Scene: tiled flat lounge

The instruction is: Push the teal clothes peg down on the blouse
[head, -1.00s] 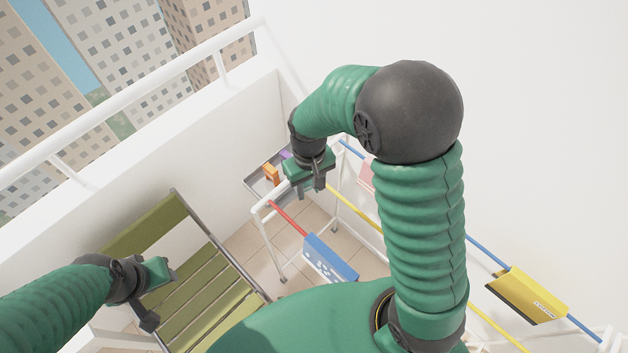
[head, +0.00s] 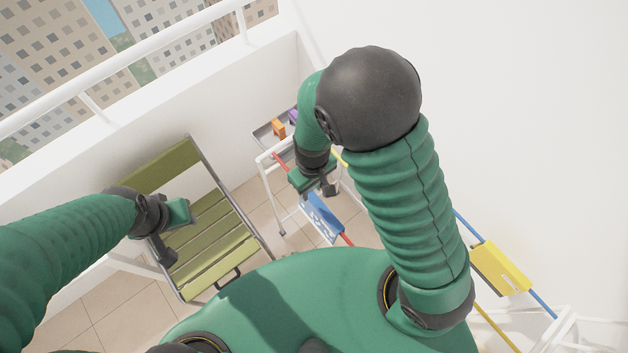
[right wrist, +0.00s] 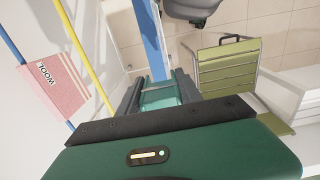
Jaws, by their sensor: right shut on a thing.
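My right gripper (head: 322,190) is over the blue garment (head: 322,217), which hangs on a red rod and has white marks; I take it for the blouse. The blue garment shows nearly edge-on in the right wrist view (right wrist: 152,40), just past the fingertips. In that view the right gripper (right wrist: 160,92) is shut on a teal thing (right wrist: 160,98), seemingly the clothes peg. Whether the peg touches the cloth I cannot tell. My left gripper (head: 178,235) is open and empty over the slatted chair.
An olive slatted chair (head: 205,245) stands at left. A tray (head: 268,133) with orange and purple pegs is beyond the rack. White walls surround the rack.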

